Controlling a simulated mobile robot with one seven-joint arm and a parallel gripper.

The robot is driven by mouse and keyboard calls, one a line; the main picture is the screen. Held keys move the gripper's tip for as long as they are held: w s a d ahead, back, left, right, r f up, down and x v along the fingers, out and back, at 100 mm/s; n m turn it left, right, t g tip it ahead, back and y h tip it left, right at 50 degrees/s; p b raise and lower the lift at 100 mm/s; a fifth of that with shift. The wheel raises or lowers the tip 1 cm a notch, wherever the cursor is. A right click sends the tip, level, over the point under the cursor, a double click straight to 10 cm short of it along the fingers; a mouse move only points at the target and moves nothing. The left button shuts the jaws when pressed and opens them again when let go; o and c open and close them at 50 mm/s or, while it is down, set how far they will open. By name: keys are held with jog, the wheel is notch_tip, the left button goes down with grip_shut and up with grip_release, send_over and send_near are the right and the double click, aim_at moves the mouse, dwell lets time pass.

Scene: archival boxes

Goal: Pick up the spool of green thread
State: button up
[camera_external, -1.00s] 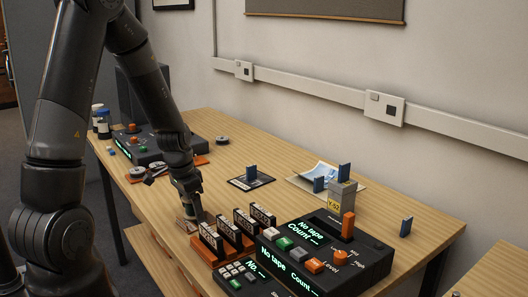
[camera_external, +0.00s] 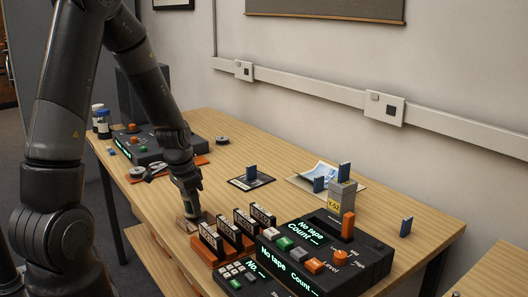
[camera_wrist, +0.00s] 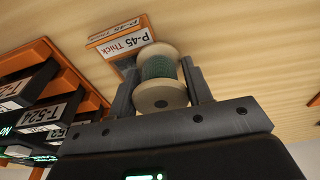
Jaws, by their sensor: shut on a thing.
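The spool of green thread (camera_wrist: 160,68) has pale round ends and a dark green winding. In the wrist view it sits between the two fingers of my gripper (camera_wrist: 158,80), which is shut on it. In the external view my gripper (camera_external: 188,208) points down at the table, just left of the orange rack; the spool is too small and hidden to make out clearly there. A label plate reading "P-45 Thick" (camera_wrist: 122,44) with an orange edge lies just beyond the spool in the wrist view.
An orange rack (camera_external: 222,254) of black labelled cartridges stands close to the right of my gripper. A black console (camera_external: 330,250) with lit displays is further right. Another black device (camera_external: 150,148) stands at the far left end.

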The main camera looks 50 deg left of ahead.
jog(key=r, duration=0.4)
jog(key=shift+d, duration=0.25)
jog(key=shift+s+d+r+n, duration=0.85)
jog(key=shift+d+r+n, duration=1.85)
jog(key=shift+d, duration=4.25)
jog(key=shift+m+y, duration=0.4)
jog(key=a+f, duration=0.2)
jog(key=a, duration=0.1)
jog(key=w+a+f, duration=0.1)
jog(key=a+f, duration=0.1)
jog(key=a, duration=0.2)
jog(key=a+f, duration=0.1)
jog(key=a, duration=0.3)
jog(key=shift+w+a+f, duration=0.15)
jog(key=shift+w+f, duration=0.15)
jog(key=shift+f, duration=2.15)
jog(key=shift+f, duration=0.15)
jog(key=o, duration=1)
jog(key=shift+o, duration=0.2)
